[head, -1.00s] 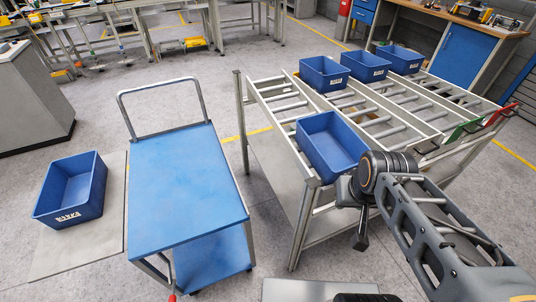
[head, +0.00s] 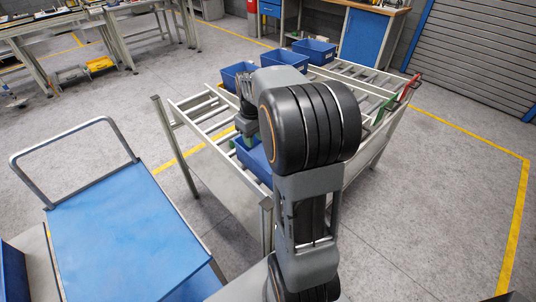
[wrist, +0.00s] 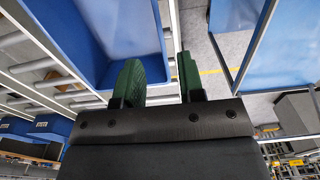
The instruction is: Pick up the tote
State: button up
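The nearest blue tote (head: 252,160) sits on the roller rack, largely hidden behind my arm in the head view. In the wrist view its open inside and wall (wrist: 125,30) fill the upper left. My gripper (head: 246,138) is at this tote's rim. In the wrist view its two green fingers (wrist: 160,78) are apart. The left finger is over the inside of the tote and the right finger is outside, with the side wall running between them. I see a gap, so the wall does not look clamped.
More blue totes (head: 238,75) (head: 284,58) (head: 314,50) stand at the rack's far end. The grey rack frame (head: 180,130) surrounds the tote. A blue cart (head: 120,225) with a tall handle stands at left. Another blue tote (head: 12,272) shows at the left edge. Floor at right is clear.

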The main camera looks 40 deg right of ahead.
aim_at(256, 160)
jog(key=f, duration=0.7)
jog(key=shift+w+d+f, duration=0.15)
jog(key=shift+w+f, duration=0.05)
jog(key=shift+f, duration=0.15)
jog(key=shift+s+d+f+p, duration=0.1)
jog(key=shift+f+p, duration=0.35)
jog(key=shift+f, duration=2.4)
jog(key=shift+c, duration=0.2)
grip_shut()
